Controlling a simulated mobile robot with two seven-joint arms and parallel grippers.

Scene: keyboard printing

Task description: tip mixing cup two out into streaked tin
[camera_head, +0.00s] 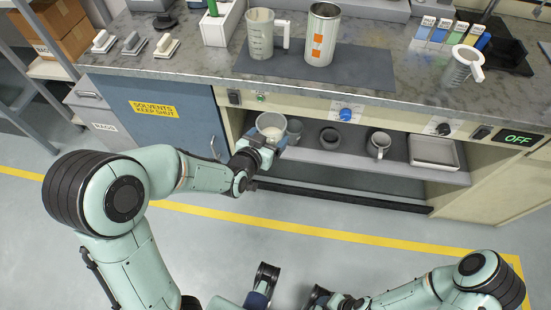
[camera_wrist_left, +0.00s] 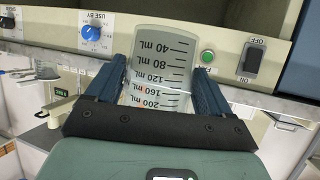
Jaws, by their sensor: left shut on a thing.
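My left gripper (camera_head: 266,142) is shut on a clear graduated cup (camera_head: 271,125), held in front of the bench below the counter edge. Its open rim shows in the head view, with something pale inside. In the left wrist view, the cup's mL scale (camera_wrist_left: 160,72) shows between the two blue fingers (camera_wrist_left: 157,95). I cannot read a number naming the cup. A metal tin with orange patches (camera_head: 321,36) stands upright on the dark counter mat; streaks cannot be made out. My right gripper (camera_head: 318,297) is only partly visible at the bottom, and its opening is unclear.
A handled graduated jug (camera_head: 261,34) stands left of the tin. The shelf below holds a mug (camera_head: 379,144) and a white tray (camera_head: 434,152). The counter's front edge lies between the held cup and the tin.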

